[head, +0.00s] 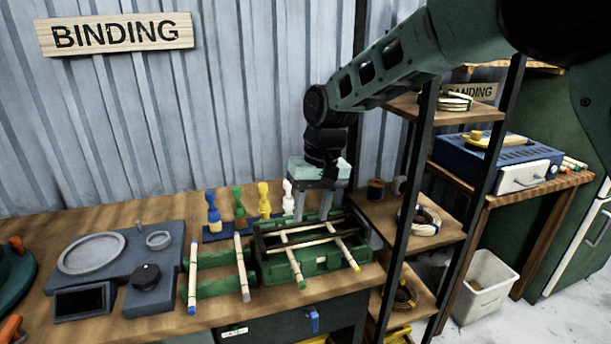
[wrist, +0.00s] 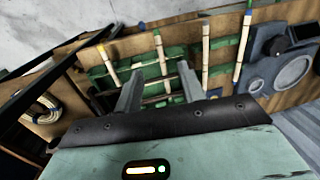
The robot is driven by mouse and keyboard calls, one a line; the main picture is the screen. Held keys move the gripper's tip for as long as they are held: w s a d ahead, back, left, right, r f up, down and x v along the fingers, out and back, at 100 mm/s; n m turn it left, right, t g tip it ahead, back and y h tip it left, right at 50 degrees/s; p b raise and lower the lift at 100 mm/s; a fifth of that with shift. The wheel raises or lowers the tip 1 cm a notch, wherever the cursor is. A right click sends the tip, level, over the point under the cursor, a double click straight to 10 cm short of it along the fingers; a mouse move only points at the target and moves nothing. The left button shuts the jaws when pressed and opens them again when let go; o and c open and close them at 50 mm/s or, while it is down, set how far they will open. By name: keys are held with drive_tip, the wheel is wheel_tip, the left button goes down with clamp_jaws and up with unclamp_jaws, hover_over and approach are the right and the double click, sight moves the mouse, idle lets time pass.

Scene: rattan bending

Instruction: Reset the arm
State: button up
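My gripper (head: 313,206) points down above the back edge of the green tray (head: 312,263) on the workbench. Its two fingers are spread apart. In the wrist view my gripper (wrist: 158,88) shows a clear gap between the fingers, with nothing held there. Beneath it in that view lies the green tray (wrist: 176,52) with pale rattan sticks across it. Whether the fingertips touch the tray cannot be told.
Left of the tray, sticks (head: 242,268) lie on a green rack. Several coloured bottles (head: 264,200) stand behind, close to my gripper. A grey-blue scale station (head: 110,262) is further left. A shelf post (head: 417,170) stands to the right.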

drive_tip(key=s+d+r+n, duration=0.1)
drive_tip(key=s+d+r, duration=0.1)
drive_tip(key=s, duration=0.7)
drive_tip(key=s+d+r+n, duration=0.1)
drive_tip(key=s+d, duration=0.1)
drive_tip(key=s, duration=0.7)
drive_tip(key=s+d+f+n, duration=0.1)
drive_tip(key=s+d, duration=0.2)
drive_tip(key=s, duration=0.3)
drive_tip(key=s+d+f+n+h, duration=0.1)
drive_tip(key=s+d, duration=0.3)
drive_tip(key=s, duration=0.3)
drive_tip(key=shift+s+d+t, duration=0.2)
drive_tip(key=shift+d+t, duration=0.1)
drive_tip(key=shift+o, duration=0.2)
